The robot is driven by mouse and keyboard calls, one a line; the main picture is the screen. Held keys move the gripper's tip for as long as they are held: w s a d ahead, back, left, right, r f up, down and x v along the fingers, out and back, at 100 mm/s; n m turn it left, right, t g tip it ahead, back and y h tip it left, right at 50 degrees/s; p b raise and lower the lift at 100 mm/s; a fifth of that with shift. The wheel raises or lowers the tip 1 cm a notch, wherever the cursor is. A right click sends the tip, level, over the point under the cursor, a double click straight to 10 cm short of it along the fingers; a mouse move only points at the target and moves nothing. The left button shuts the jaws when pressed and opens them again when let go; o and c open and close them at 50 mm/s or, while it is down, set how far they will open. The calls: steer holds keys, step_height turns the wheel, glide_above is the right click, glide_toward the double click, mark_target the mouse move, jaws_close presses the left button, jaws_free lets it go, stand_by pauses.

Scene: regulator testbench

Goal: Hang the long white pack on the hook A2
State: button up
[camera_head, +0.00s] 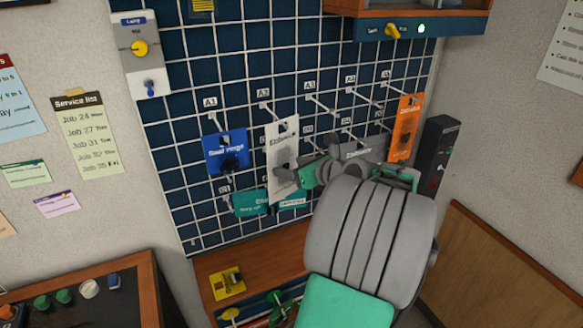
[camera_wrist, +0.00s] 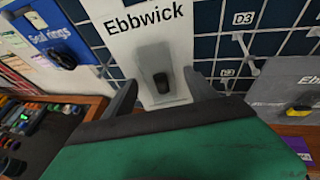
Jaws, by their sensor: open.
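The long white pack (camera_head: 279,150), marked "Ebbwick", is upright at the outer end of hook A2 (camera_head: 273,110). Its top meets the hook's tip and it appears to hang there. My gripper (camera_head: 296,176) is in front of the pack's lower part. In the wrist view the pack (camera_wrist: 147,52) fills the upper middle, with a dark clip or knob on its grey lower part. The gripper's two dark fingers (camera_wrist: 163,97) are spread, one on each side of the pack. Whether a finger touches the pack cannot be told. My gripper hides part of the pack's right side.
A blue "Seal rings" pack (camera_head: 225,151) hangs left at A1. An orange pack (camera_head: 404,128) hangs right at A5. A grey pack (camera_head: 362,150) is behind my wrist. Teal packs (camera_head: 249,204) hang below. Hooks A3 (camera_head: 321,104) and A4 (camera_head: 364,95) look bare at their outer ends.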

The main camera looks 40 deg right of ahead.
steer(key=b+v, duration=0.2)
steer(key=v, duration=0.6)
steer(key=w+a+f+n+g+y, duration=0.1)
steer(key=w+a+f+n+g, duration=0.15)
steer(key=a+n, duration=0.5)
steer(key=w+a+f+n+g, duration=0.2)
steer(key=w+a+f+n, duration=0.2)
steer(key=a+n, duration=0.4)
steer(key=s+a+f+n+g+b, duration=0.1)
steer(key=s+a+f+n+g, duration=0.1)
steer(key=s+a+n, duration=0.3)
steer(key=s+a+f+n+g+b, duration=0.1)
steer(key=s+a+f+n, duration=0.3)
steer(key=a+n, duration=0.8)
steer(key=s+n+g, duration=0.1)
steer(key=s+n, duration=0.1)
steer(key=n, duration=0.1)
steer(key=shift+s+a+f+n+h, duration=0.25)
steer(key=shift+n+h, duration=0.1)
steer(key=shift+h, duration=0.05)
steer(key=shift+g, duration=0.25)
